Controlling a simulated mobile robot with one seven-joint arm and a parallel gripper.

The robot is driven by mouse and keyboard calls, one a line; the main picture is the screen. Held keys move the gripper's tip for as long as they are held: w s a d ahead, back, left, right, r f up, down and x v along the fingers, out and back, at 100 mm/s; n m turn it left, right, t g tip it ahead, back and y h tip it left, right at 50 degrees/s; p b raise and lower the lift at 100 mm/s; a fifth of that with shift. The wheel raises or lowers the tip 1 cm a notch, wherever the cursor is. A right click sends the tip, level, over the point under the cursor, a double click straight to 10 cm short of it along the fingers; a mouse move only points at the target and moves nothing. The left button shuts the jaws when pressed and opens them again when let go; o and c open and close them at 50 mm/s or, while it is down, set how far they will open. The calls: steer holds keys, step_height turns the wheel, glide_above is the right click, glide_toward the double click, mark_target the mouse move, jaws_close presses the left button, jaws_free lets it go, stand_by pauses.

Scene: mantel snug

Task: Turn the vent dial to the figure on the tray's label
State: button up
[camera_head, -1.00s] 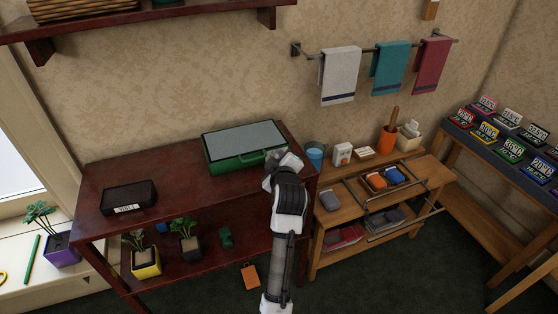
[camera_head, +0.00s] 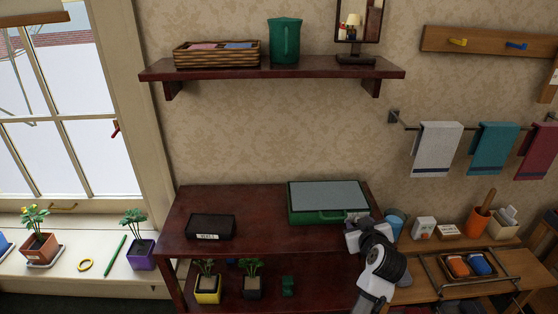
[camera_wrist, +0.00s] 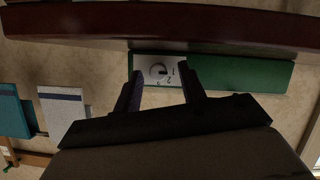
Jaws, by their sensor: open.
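A black tray (camera_head: 212,222) sits on the dark red table at left. It bears a small white label (camera_head: 208,237) whose lettering is too small to read surely. My gripper (camera_wrist: 160,80) is open and empty. Its fingers frame the plate in the picture, apparently short of the dial.
A shelf (camera_head: 270,69) with a basket and green jug hangs above. Potted plants stand on the table's lower shelf. A wooden side table (camera_head: 450,245) with a blue cup (camera_head: 396,222) and other items is close at right. The table top between tray and case is clear.

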steer(key=m, duration=0.1)
steer(key=m+y+p, duration=0.1)
steer(key=y, duration=0.1)
steer(key=shift+d+r+m+p, duration=0.25)
steer(key=shift+r+m+p, duration=0.05)
steer(key=shift+r+m, duration=0.1)
steer(key=f+b+v, duration=0.1)
steer(key=b+v, duration=0.1)
steer(key=v, duration=1.1)
steer(key=w+a+r+n+t+y, duration=0.1)
steer(key=w+a+r+t, duration=0.1)
steer(key=a+r, duration=0.3)
steer(key=w+a+r+n+t+y+b, duration=0.1)
steer(key=w+a+r, duration=0.3)
steer(key=a, duration=0.7)
steer(key=w+a+r+n+t+y+b, duration=0.1)
steer(key=w+a+r+n+t, duration=0.1)
steer(key=a+r, duration=0.5)
steer(key=shift+w+a+n+t+y, duration=0.3)
steer(key=shift+w+a, duration=0.4)
steer(key=shift+a, duration=0.4)
